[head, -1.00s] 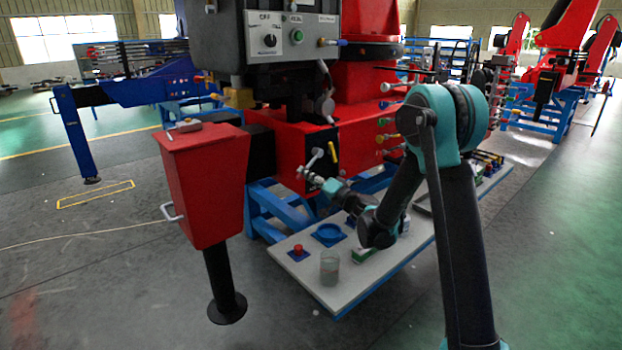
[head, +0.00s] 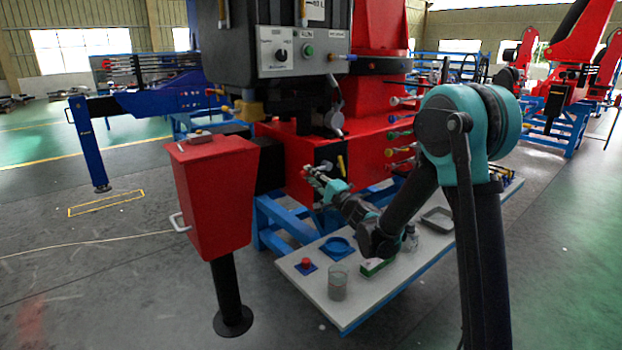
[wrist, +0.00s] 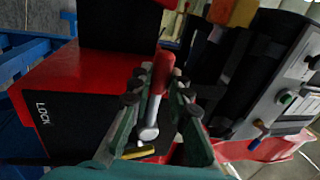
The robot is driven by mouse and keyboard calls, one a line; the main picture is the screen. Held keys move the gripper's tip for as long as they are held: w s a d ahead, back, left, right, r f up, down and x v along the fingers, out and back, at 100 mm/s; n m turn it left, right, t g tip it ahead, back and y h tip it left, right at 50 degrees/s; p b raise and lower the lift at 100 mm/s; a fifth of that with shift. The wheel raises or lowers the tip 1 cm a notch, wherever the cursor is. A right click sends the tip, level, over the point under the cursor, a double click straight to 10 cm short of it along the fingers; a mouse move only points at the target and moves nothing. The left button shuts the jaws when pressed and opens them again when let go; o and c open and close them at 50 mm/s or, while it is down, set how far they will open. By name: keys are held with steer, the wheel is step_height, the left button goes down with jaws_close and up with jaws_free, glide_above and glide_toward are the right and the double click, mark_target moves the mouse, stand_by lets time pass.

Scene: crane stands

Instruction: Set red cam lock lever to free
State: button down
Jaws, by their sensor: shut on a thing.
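The red cam lock lever (wrist: 162,72) has a red grip and a silver shaft. It lies between the two fingers of my gripper (wrist: 158,84) in the wrist view, and the fingers are closed on it. In the head view my gripper (head: 316,178) is at the black panel on the front of the red machine block. There it covers most of the lever. The word LOCK (wrist: 42,115) shows on the black panel at the left in the wrist view. No free marking is readable.
A yellow lever (head: 341,166) sits close beside my gripper on the same panel. A control box (head: 300,48) hangs above. A red outrigger box (head: 215,190) stands to the left. Below is a low table (head: 330,308) with a glass beaker (head: 338,283) and a red button (head: 306,264).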

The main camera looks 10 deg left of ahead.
stand_by(0.4)
steer(key=c, duration=1.4)
jaws_free()
steer(key=v, duration=1.2)
